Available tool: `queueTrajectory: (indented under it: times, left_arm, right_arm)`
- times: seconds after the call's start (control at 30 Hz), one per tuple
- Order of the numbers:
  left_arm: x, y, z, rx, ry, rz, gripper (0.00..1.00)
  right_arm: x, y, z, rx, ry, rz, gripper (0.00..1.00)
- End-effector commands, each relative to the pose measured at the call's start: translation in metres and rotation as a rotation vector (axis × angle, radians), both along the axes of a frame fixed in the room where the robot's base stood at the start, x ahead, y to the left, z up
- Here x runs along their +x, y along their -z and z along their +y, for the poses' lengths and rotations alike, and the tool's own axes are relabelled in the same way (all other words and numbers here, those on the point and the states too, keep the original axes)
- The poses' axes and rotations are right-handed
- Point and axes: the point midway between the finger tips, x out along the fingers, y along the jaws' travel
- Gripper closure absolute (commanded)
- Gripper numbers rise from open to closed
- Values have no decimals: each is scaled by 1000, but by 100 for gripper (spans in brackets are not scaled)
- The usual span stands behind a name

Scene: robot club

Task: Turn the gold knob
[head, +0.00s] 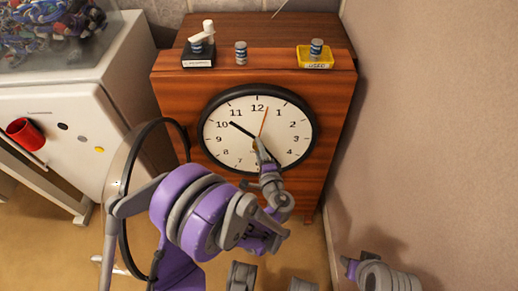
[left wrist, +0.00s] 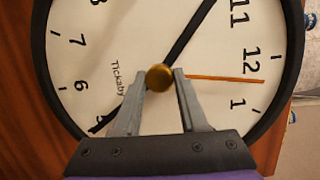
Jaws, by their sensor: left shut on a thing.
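The gold knob (left wrist: 159,77) sits at the middle of a white clock face (left wrist: 205,60), where the hands meet. In the head view the round, black-rimmed clock (head: 240,108) is set in the front of a wooden cabinet. One black hand points near 10, another toward about 5, and an orange hand points just past 12. My left gripper (left wrist: 162,76) is shut on the gold knob, with one grey finger on each side. In the head view the left gripper (head: 260,149) partly covers the clock's centre.
On the wooden cabinet (head: 172,118) stand a black box (head: 198,62), a small battery (head: 241,53) and a yellow tray (head: 315,64) labelled "USED". A white unit with a red cup (head: 25,133) is at the left. A wall (head: 430,120) closes off the right.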

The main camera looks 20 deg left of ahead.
Motion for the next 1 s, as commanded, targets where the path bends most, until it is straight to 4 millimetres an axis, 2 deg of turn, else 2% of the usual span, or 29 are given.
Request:
queueTrajectory:
  times: [0.47,0.5,0.63,1.0]
  left_arm:
    - [0,0,0,10,3,4,100]
    - [0,0,0,10,3,4,51]
    - [0,0,0,10,3,4,28]
    - [-4,-1,-3,10,3,2,28]
  right_arm:
    - [0,1,0,0,0,0,53]
    - [0,1,0,0,0,0,53]
    - [0,1,0,0,0,0,53]
    - [0,-1,0,0,0,0,53]
